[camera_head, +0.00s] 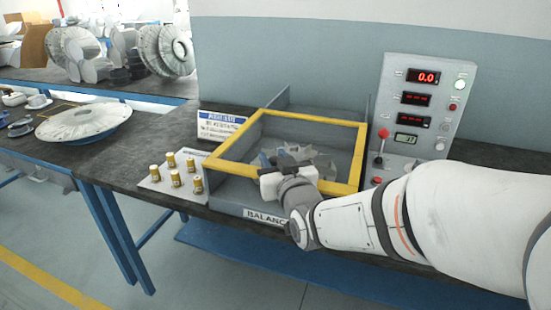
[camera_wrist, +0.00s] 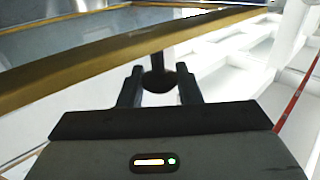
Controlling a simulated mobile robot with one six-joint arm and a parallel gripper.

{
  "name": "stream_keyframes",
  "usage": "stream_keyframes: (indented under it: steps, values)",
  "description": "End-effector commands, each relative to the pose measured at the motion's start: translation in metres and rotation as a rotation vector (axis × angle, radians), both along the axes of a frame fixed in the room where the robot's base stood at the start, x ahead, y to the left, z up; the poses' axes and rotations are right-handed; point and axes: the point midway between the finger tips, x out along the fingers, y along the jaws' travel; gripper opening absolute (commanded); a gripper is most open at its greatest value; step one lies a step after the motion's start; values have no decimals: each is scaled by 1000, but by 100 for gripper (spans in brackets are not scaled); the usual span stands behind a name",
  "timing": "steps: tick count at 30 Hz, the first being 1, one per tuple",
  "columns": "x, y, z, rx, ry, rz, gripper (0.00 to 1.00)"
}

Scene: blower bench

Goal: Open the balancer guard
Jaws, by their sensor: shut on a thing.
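The balancer guard (camera_head: 236,171) is a yellow-framed clear cover lying about flat over the grey balancer box. Its yellow front bar also crosses the wrist view (camera_wrist: 90,68). A dark round knob on a short stem (camera_wrist: 159,80) stands out from this bar. My gripper (camera_head: 271,180) is at the middle of the front bar. In the wrist view, my gripper's two dark fingers (camera_wrist: 159,90) are on either side of the knob, shut on it. A bladed grey rotor (camera_head: 318,163) shows inside the box, partly hidden by my gripper. My wrist hides part of the box's front label.
A control panel (camera_head: 440,90) with red displays, buttons and a red-topped lever (camera_head: 382,134) stands right of the box, close to my arm. Several brass pieces (camera_head: 171,160) stand on a plate at left. A blue-headed sign (camera_head: 221,124) is behind them. A bench with discs is far left.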

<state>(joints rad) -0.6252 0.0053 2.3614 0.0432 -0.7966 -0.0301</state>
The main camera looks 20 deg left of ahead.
Motion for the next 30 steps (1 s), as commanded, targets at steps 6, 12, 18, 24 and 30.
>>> stream_keyframes:
  steps: [6,12,18,24,30]
  values:
    - [0,0,0,0,0,0,0]
    - [2,0,-1,0,0,0,0]
    - [35,-2,-4,1,-2,0,0]
    - [48,-3,0,1,-1,1,0]
    - [48,-3,0,0,0,2,0]
